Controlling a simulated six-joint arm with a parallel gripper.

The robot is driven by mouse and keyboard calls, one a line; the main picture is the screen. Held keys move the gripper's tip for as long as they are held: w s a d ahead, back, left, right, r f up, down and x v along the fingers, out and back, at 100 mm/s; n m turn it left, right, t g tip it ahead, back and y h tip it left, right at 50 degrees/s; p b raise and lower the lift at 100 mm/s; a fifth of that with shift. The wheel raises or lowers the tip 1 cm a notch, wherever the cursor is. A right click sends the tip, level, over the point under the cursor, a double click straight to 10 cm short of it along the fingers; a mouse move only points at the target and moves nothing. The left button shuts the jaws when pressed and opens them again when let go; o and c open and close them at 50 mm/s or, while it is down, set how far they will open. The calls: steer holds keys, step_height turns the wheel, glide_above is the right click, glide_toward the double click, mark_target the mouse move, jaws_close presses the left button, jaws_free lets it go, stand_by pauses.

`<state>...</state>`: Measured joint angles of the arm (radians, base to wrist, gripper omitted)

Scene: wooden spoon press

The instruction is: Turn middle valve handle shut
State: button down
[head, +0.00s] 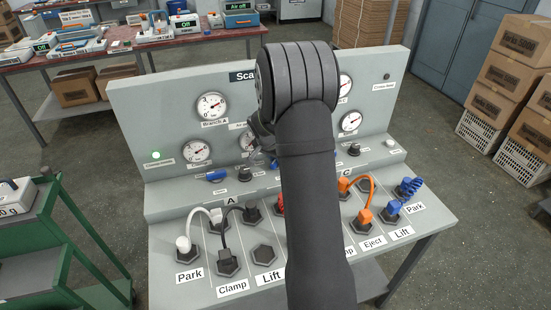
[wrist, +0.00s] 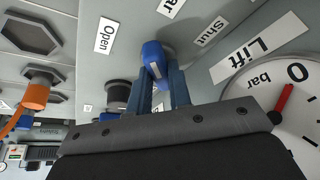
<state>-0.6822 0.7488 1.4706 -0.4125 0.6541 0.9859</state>
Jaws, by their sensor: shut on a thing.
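The middle valve handle (wrist: 154,60) is a blue lever in the wrist view, held between the two fingers of my gripper (wrist: 161,80). My gripper is shut on it. An "Open" label (wrist: 106,35) is left of the handle and a "Shut" label (wrist: 209,32) is to its right. The handle points roughly up the picture, between these labels; its exact angle is hard to tell. In the head view my arm covers most of the handle and the gripper against the grey panel (head: 140,120).
A pressure gauge (wrist: 297,110) and a "Lift" label (wrist: 261,47) lie close right of my gripper. A black knob (wrist: 118,95) is close left. In the head view another blue handle (head: 217,175) is farther left, with white, orange (head: 364,216) and blue cables on the shelf below.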

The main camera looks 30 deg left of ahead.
steer(key=c, duration=1.3)
jaws_free()
steer(key=v, duration=1.7)
steer(key=shift+s+r, duration=0.1)
steer(key=shift+r, duration=0.15)
